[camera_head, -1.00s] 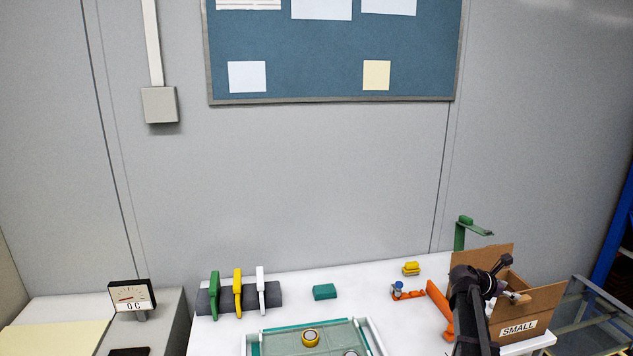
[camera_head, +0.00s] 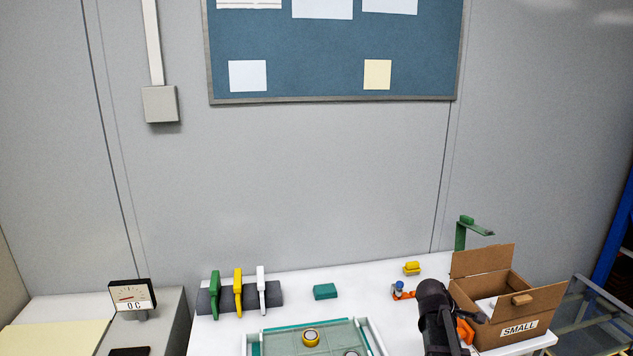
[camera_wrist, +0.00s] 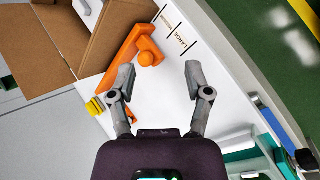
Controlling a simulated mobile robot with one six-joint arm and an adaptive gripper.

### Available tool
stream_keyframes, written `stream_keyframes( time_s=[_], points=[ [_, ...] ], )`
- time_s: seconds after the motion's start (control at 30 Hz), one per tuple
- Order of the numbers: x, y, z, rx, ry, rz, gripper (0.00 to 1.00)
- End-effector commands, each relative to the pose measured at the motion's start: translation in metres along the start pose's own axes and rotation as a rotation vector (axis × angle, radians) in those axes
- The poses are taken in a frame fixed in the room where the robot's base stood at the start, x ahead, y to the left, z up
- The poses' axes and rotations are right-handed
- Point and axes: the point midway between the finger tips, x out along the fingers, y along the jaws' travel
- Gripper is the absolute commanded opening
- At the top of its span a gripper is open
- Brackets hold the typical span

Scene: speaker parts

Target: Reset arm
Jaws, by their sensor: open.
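My gripper (camera_wrist: 158,85) is open and empty in the wrist view, its two fingers apart above the white table. In the head view my dark arm stands at the right of the table, beside the cardboard box (camera_head: 518,308) marked SMALL, and the fingers cannot be made out. An orange part (camera_wrist: 138,52) lies on the table ahead of the fingers in the wrist view. In the head view my arm partly hides it (camera_head: 464,331).
A white tray (camera_head: 374,336) with yellow round parts (camera_head: 310,338) stands at the front middle. A teal block (camera_head: 325,291), a yellow part (camera_head: 412,268) and a green stand (camera_head: 461,236) are on the table.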

Motion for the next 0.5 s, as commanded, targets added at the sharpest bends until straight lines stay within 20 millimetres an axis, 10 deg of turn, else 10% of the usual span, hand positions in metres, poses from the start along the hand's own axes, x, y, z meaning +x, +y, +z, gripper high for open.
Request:
stream_keyframes(
  time_s=[0.5],
  points=[
    [-0.083,-0.146,-0.07,0.665,0.197,-0.437,0.64]
  ],
)
